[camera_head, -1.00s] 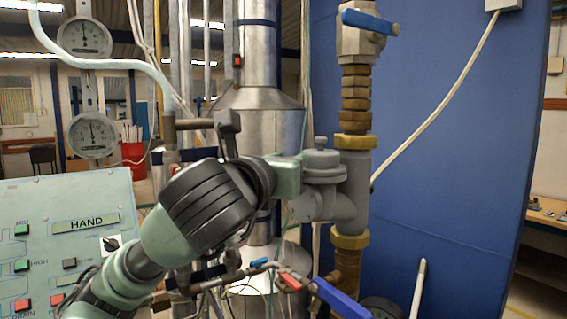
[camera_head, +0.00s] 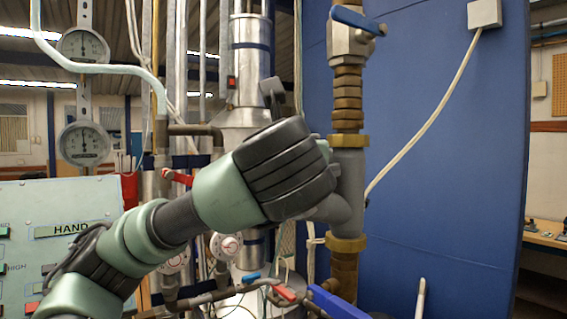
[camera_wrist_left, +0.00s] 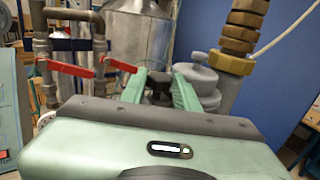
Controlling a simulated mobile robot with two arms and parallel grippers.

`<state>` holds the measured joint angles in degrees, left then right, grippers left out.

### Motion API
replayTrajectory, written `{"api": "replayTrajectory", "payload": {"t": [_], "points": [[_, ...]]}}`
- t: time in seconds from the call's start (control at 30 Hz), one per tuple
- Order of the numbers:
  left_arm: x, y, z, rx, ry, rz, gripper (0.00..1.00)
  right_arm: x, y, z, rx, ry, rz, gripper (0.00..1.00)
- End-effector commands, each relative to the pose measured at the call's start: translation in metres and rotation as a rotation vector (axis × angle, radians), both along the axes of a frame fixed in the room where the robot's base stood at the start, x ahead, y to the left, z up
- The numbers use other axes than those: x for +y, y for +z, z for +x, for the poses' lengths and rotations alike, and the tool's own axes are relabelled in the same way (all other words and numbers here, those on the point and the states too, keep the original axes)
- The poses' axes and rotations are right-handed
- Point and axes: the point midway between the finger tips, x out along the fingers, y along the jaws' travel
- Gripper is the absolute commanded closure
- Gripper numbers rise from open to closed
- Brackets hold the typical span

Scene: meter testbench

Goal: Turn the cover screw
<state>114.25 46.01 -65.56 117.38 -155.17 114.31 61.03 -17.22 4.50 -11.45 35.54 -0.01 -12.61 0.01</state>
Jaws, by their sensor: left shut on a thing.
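The grey meter body (camera_head: 351,185) sits in the brass pipe line, and my left wrist hides its cap and much of its left side in the head view. In the left wrist view, the grey meter (camera_wrist_left: 200,80) shows just behind and right of my fingers. My left gripper (camera_wrist_left: 158,82) has its two green fingers on either side of a small dark part, likely the cover screw (camera_wrist_left: 158,90), and is shut on it. In the head view only a sliver of green gripper shows beside the meter. My right gripper is not in view.
A blue-handled valve (camera_head: 357,20) tops the brass pipe. Red-handled valves (camera_wrist_left: 70,68) are at left in the wrist view. A control panel (camera_head: 60,215) stands at lower left and two gauges (camera_head: 83,145) hang above it. A blue panel (camera_head: 450,150) backs the meter.

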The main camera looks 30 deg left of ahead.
Motion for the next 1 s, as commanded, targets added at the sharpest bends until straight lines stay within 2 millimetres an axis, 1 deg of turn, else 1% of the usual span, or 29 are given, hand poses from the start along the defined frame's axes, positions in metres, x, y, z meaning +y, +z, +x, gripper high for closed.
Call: {"api": "replayTrajectory", "payload": {"t": [0.03,0.4,0.43,0.47,0.5,1.0], "points": [[-0.0003,-0.0054,0.0012,0.014,0.004,0.002,1.0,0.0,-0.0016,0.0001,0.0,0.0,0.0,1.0],[-0.0002,-0.006,0.0015,0.018,0.005,0.002,1.0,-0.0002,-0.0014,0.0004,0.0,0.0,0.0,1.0],[-0.0002,-0.006,0.0015,0.016,0.005,0.001,0.61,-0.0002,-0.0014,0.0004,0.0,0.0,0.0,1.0],[-0.0002,-0.0057,0.0015,0.016,0.005,0.002,0.53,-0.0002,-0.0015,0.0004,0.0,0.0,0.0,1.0],[-0.0003,-0.0052,0.0014,0.014,0.004,0.002,0.47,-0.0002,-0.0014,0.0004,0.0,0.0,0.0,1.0],[-0.0003,-0.0016,0.0007,0.005,0.002,0.0,0.47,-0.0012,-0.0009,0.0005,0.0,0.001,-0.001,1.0]]}}
